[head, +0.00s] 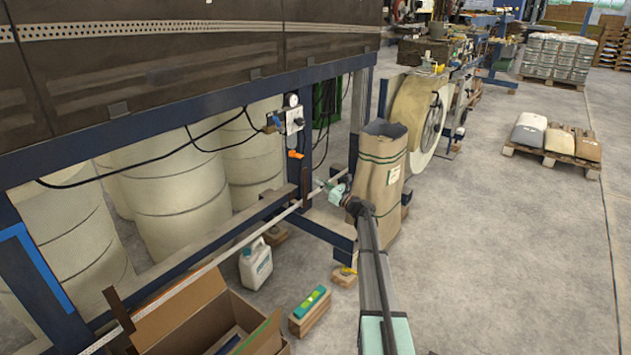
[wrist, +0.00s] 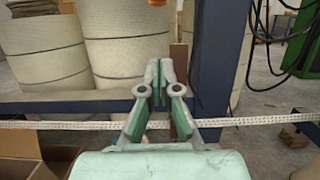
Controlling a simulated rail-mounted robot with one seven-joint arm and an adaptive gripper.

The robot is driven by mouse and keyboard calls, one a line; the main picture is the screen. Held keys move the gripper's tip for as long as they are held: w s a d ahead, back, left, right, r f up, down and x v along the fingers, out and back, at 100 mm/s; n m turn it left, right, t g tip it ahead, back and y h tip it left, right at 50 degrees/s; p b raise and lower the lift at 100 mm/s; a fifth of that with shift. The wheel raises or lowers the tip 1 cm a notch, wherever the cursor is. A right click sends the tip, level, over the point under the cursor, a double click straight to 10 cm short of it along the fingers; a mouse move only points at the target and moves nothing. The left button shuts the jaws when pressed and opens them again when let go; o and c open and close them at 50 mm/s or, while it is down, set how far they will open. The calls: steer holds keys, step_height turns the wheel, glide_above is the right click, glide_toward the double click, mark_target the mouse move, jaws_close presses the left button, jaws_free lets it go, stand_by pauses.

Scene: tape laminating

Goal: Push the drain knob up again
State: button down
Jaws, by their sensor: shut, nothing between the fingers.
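An air-service unit with a round gauge (head: 292,99) and a pale plate (head: 293,119) is mounted by the blue frame post. An orange part (head: 295,154) hangs below it; I cannot tell whether it is the drain knob. Some orange also shows at the top edge of the wrist view (wrist: 262,4). My gripper (head: 336,189) is shut and empty, right of and lower than the orange part, beside the paper sack.
A perforated rail (head: 240,245) runs low across the frame. A tall brown sack (head: 379,185) stands right of my gripper. Black hoses (wrist: 268,60) hang right of the post. A carton (head: 210,320) and white jug (head: 256,264) are on the floor.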

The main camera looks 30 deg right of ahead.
steer(key=b+x, duration=0.1)
steer(key=x, duration=0.7)
step_height(320, 180, up, 4)
glide_above(304, 172)
steer(key=s+a, duration=0.1)
steer(key=s, duration=0.1)
steer(key=shift+s+a+b, duration=0.15)
steer(key=shift+s+b, duration=0.05)
steer(key=shift+b, duration=0.15)
steer(key=shift+r, duration=0.15)
steer(key=shift+r+p, duration=0.75)
steer(key=shift+r, duration=0.2)
steer(key=shift+f, duration=0.1)
